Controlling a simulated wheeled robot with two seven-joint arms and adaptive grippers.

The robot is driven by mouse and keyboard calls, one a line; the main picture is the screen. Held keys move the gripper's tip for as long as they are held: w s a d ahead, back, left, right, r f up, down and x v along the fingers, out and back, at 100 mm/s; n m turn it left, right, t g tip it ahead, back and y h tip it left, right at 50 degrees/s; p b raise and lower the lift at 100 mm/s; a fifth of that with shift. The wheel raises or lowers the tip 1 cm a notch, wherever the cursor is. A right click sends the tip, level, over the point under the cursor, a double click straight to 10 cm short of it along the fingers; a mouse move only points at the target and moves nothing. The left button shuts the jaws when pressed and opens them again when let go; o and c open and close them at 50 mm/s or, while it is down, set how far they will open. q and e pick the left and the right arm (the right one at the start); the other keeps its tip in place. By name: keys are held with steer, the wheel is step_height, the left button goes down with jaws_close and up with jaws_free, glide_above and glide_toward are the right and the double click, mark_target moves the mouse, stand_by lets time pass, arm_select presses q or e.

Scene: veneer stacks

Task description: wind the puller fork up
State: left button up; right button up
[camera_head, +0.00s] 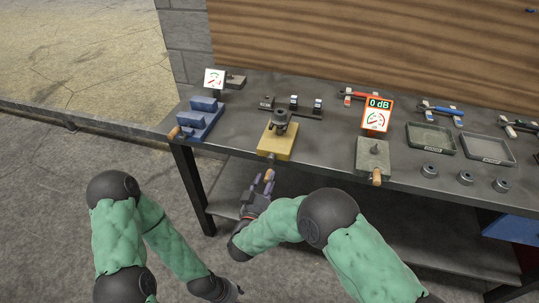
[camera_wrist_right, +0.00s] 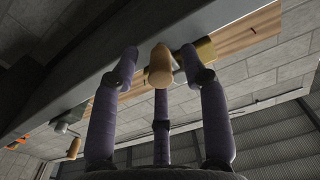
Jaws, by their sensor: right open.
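The puller stands on a yellow base (camera_head: 278,143) at the bench's front edge, with a dark grey fork-like part (camera_head: 281,120) on top. A short shaft sticks out from the front of the base. A tan crank knob (camera_wrist_right: 159,66) shows in the right wrist view. My right gripper (camera_head: 264,180) is below the bench edge in front of the base. In the right wrist view the open fingers (camera_wrist_right: 160,72) stand on both sides of the knob, with gaps; contact cannot be told. My left gripper (camera_head: 226,291) is low at the bottom, away from the bench, its fingers unclear.
A blue stepped fixture (camera_head: 200,118) stands on the left. A grey block with a knob (camera_head: 373,158) sits to the right under a 0 dB gauge (camera_head: 377,115). Trays (camera_head: 430,139), several grey rings (camera_head: 465,178) and clamps lie further right. The bench edge is close above my right gripper.

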steer(key=p+v, duration=0.1)
steer(key=v, duration=0.5)
steer(key=shift+s+p, duration=0.35)
steer(key=shift+s, duration=0.05)
steer(key=shift+a, duration=0.1)
